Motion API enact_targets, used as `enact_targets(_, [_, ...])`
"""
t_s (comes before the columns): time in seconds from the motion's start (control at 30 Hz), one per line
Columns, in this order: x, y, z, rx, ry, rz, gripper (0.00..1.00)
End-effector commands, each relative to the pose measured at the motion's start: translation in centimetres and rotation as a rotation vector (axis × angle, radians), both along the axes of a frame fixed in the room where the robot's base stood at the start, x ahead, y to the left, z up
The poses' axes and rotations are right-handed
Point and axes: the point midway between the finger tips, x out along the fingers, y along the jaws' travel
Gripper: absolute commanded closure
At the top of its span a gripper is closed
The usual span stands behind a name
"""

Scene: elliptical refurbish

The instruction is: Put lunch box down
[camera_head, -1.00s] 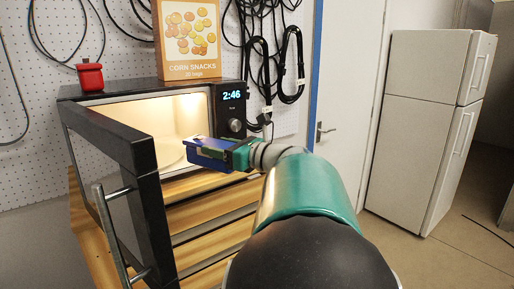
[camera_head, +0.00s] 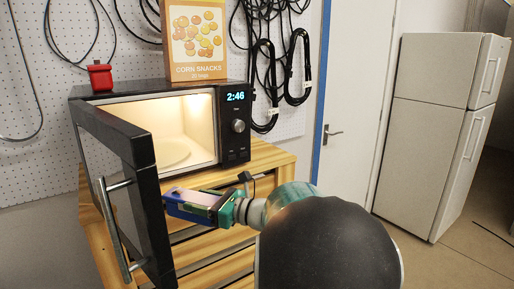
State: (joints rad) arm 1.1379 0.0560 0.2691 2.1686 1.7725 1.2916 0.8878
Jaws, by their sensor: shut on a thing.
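My gripper (camera_head: 212,206), with green and dark parts, is in front of the wooden cabinet and just below the microwave's opening. It is shut on the lunch box (camera_head: 184,208), a small blue box with a pale top. The lunch box points left, toward the open microwave door, and is held clear of the microwave. My gripper hides part of the box, and its underside cannot be seen.
The microwave (camera_head: 238,154) stands on a slatted wooden cabinet (camera_head: 268,158), its door (camera_head: 146,205) swung open at left. Its lit inside shows only a turntable plate (camera_head: 168,153). A corn snacks box (camera_head: 197,70) and a red pot (camera_head: 101,78) stand on top.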

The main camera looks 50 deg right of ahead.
Motion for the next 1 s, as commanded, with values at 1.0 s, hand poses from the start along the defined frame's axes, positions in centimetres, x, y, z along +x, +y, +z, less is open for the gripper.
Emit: enact_targets(1.0, [5.5, 21.2, -30.0, 0.003, 0.000, 0.528, 0.83])
